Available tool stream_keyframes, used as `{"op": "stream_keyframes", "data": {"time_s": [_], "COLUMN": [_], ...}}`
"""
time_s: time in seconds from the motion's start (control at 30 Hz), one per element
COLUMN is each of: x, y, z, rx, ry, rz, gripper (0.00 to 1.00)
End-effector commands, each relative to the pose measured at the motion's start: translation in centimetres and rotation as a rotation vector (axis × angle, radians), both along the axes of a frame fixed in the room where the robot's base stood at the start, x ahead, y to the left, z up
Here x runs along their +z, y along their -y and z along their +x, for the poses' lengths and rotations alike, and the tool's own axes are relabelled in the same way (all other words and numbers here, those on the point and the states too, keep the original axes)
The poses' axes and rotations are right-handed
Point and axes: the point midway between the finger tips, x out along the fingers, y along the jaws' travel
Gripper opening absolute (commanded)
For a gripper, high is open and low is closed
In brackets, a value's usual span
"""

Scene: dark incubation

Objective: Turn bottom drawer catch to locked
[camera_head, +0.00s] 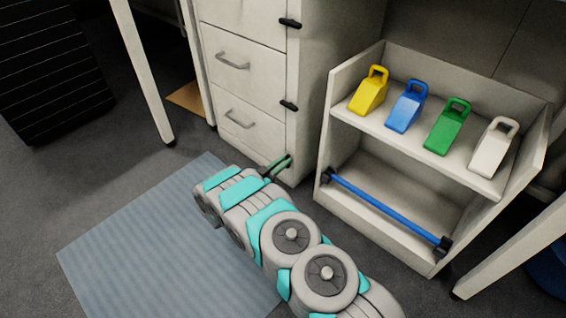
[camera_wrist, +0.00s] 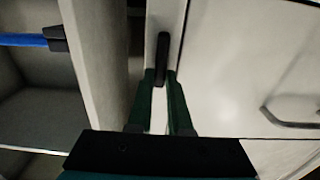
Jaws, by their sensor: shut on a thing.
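The bottom drawer (camera_head: 240,128) is shut in the white cabinet, with a grey bar handle (camera_head: 243,120). Its catch (camera_wrist: 162,58) is a black bar in the wrist view, lying lengthwise along the narrow frame strip beside the drawer front. My gripper (camera_wrist: 162,85) has two green fingers closed on the near end of this bar, one on each side. In the head view my gripper (camera_head: 278,165) reaches the cabinet's lower right front edge, and I cannot make out the catch there.
Two other black catches sit higher on the cabinet edge, an upper one (camera_head: 290,23) and a middle one (camera_head: 289,105). To the right, a white shelf unit (camera_head: 325,150) holds yellow, blue, green and white blocks and a blue bar (camera_head: 385,205). A blue-grey mat (camera_head: 130,240) covers the floor.

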Motion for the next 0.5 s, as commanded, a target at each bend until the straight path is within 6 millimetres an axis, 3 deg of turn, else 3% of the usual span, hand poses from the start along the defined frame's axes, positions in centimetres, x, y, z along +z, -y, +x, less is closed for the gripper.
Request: {"op": "stream_keyframes", "data": {"time_s": [0.5], "x": [0.04], "y": [0.1], "z": [-0.09], "rx": [0.0], "ry": [0.048], "rz": [0.062], "gripper": [0.0]}}
